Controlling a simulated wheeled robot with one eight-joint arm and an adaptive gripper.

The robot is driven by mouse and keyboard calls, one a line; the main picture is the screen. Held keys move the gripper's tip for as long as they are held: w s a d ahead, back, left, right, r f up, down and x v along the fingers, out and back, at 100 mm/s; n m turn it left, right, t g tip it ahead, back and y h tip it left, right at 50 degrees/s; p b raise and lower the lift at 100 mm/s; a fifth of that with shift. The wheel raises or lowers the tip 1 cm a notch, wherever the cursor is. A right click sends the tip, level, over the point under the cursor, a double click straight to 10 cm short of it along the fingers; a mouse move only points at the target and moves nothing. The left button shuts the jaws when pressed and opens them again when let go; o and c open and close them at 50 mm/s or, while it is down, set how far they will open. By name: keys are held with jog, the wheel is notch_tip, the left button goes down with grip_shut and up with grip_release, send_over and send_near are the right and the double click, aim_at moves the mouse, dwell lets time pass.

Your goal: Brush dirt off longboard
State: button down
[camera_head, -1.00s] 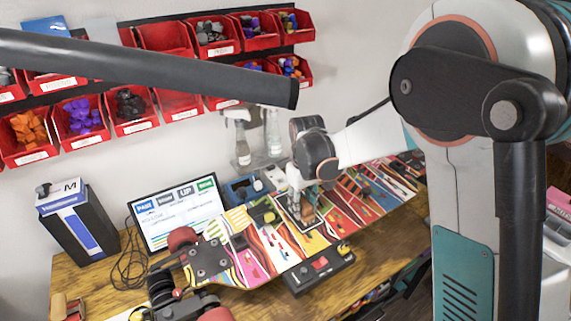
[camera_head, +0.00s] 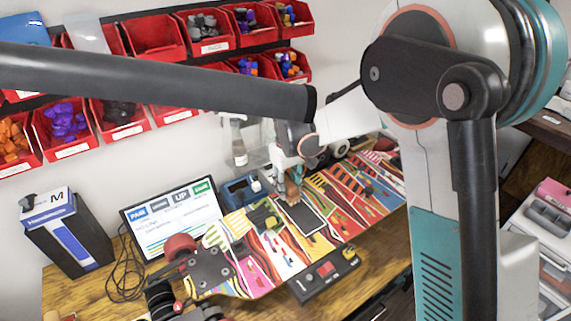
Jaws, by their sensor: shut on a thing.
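The longboard (camera_head: 338,203) lies across the workbench with its colorful striped side up. One metal truck with dark red wheels (camera_head: 210,265) shows at its near left end. A dark rectangular patch (camera_head: 301,217) is at the middle of the deck. My gripper (camera_head: 291,173) is over the far edge of the board, just behind this patch. It is shut on a small brown brush (camera_head: 292,190), whose lower end is at or just above the deck; I cannot tell if it touches. The fingers are small and partly hidden by the wrist. Separate dirt cannot be made out among the patterns.
A monitor (camera_head: 172,225) and a box (camera_head: 68,232) stand left. A spray bottle (camera_head: 238,142) stands behind the board. A black control box (camera_head: 325,276) sits in front. Red bins (camera_head: 155,40) line the wall. Bare bench (camera_head: 372,246) shows at front right.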

jog(key=shift+s+d+r, duration=0.1)
jog(key=shift+s+r, duration=0.05)
jog(key=shift+r, duration=0.4)
jog(key=shift+s+d+r, duration=0.1)
jog(key=shift+s+r, duration=0.05)
jog(key=shift+r, duration=0.4)
jog(key=shift+w+a+r+p, duration=0.15)
jog(key=shift+r+p, duration=0.5)
jog(key=shift+p, duration=0.05)
jog(key=shift+r+p, duration=1.05)
jog(key=shift+r, duration=0.8)
jog(key=shift+f, duration=0.1)
